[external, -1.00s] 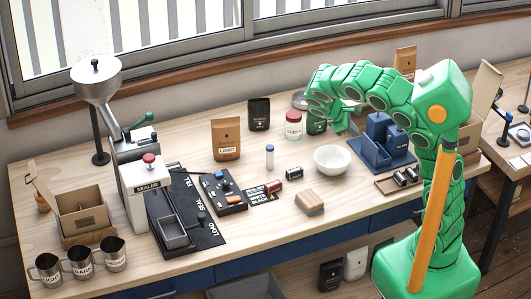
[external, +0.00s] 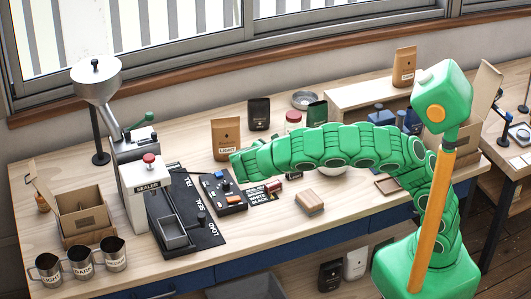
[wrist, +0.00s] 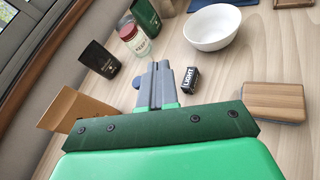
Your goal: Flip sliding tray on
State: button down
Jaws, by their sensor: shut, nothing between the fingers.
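The sliding tray (external: 174,234) is a grey open box at the near end of a black track (external: 205,235) marked FILL, SEAL and LOAD. To its right is a black control box (external: 236,203) with a blue knob and small buttons. My gripper (wrist: 162,68) is shut and empty in the wrist view. In the external view the end of my arm is just above and behind the control box, right of the sliding tray. The fingers are hard to make out there. The wrist view does not show the control box or the tray.
Several metal cups (external: 80,262) stand front left.

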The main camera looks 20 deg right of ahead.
jog(key=s+a+f+n+t+y, duration=0.1)
jog(key=s+a+n+t, duration=0.1)
jog(key=a, duration=0.4)
jog(key=s+a+f+n+t, duration=0.2)
jog(key=s+a, duration=0.1)
jog(key=a, duration=0.3)
jog(key=n+t+y, duration=0.4)
jog(key=n+y, duration=0.1)
jog(key=n, duration=0.1)
send_near(203, 220)
jog(key=w+d+r, duration=0.2)
jog(key=d+r, duration=0.1)
jog(key=d, duration=0.3)
jog(key=s+a+f+n+t+y, duration=0.1)
jog(key=s+a+f+n+y, duration=0.1)
jog(key=s+a, duration=0.3)
jog(key=s+f, duration=0.1)
jog(key=s, duration=0.3)
jog(key=shift+s+a+n+y, duration=0.25)
jog(key=shift+a+n+y, duration=0.05)
jog(key=shift+n, duration=0.1)
jog(key=shift+f, duration=0.15)
jog(key=w, duration=0.4)
jog(key=w+d, duration=0.1)
jog(key=w, duration=0.4)
jog(key=w+d, duration=0.1)
jog(key=w, duration=0.4)
jog(key=shift+d+f, duration=0.1)
jog(key=shift+f, duration=0.2)
